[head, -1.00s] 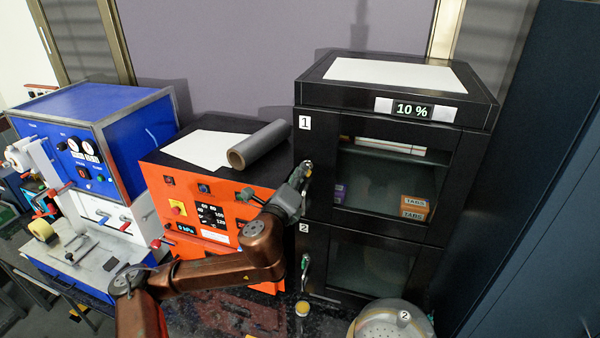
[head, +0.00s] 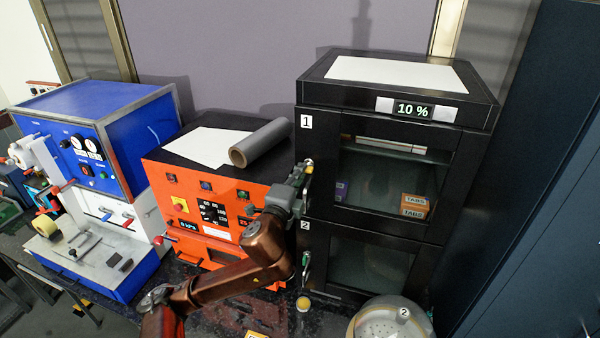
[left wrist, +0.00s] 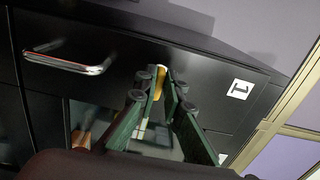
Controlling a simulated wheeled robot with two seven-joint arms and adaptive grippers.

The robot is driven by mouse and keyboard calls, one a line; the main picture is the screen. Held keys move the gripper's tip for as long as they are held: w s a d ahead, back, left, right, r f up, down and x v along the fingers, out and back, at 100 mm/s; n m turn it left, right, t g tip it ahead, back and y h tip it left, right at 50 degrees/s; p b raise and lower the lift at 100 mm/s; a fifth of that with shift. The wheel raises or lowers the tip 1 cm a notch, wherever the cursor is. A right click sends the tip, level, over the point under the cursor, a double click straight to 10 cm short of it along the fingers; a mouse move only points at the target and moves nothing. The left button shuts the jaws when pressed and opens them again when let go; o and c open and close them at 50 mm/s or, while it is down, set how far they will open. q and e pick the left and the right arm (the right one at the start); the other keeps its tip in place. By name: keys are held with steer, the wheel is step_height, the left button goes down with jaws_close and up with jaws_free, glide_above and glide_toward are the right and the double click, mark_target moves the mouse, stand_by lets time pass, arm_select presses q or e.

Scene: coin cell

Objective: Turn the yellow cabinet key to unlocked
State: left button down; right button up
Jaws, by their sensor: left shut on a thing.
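The black cabinet (head: 480,120) stands at the right in the head view, with an upper door marked 1 and a lower door marked 2. My left gripper (head: 304,180) is at the left edge of the upper door, below the label 1. In the left wrist view my gripper (left wrist: 156,88) has its green-padded fingers shut on the yellow key (left wrist: 159,80), against the black cabinet front. Most of the key is hidden between the fingertips, and I cannot tell which way it points. My right gripper is out of view.
A metal handle (left wrist: 70,62) is left of the key in the left wrist view. The lower door has a handle (head: 305,270). An orange machine (head: 185,205) with a grey roll (head: 259,142) on top is close left of the cabinet.

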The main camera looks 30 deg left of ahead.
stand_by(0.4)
arm_select(q)
steer(key=c, duration=2)
jaws_free()
steer(key=shift+c, duration=0.2)
